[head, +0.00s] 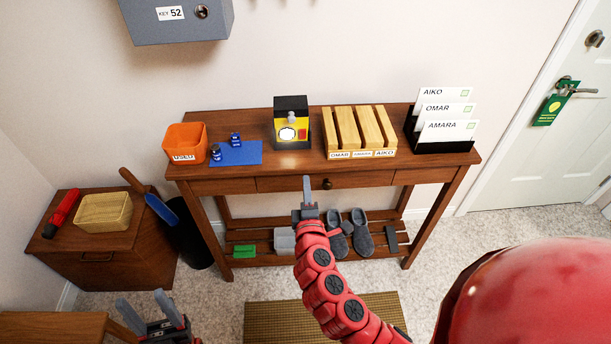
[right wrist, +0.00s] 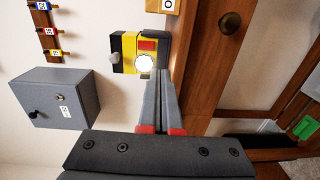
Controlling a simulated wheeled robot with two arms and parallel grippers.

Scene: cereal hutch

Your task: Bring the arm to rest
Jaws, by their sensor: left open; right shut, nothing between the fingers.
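My right arm, red with dark joints, reaches up from the lower right in the head view. Its gripper (head: 307,184) is shut and empty in front of the wooden console table (head: 350,181), near the drawer. In the right wrist view the right gripper's fingers (right wrist: 160,75) lie together, with the yellow-and-black device beyond their tips. My left gripper (head: 157,300) is at the bottom left of the head view, fingers apart and empty.
On the table stand an orange bin (head: 184,144), a blue mat (head: 236,153), a yellow-and-black device (head: 291,122), a slatted wooden rack (head: 360,130) and a card holder (head: 441,146). A grey key cabinet (head: 176,25) hangs above. Slippers (head: 350,234) sit on the lower shelf.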

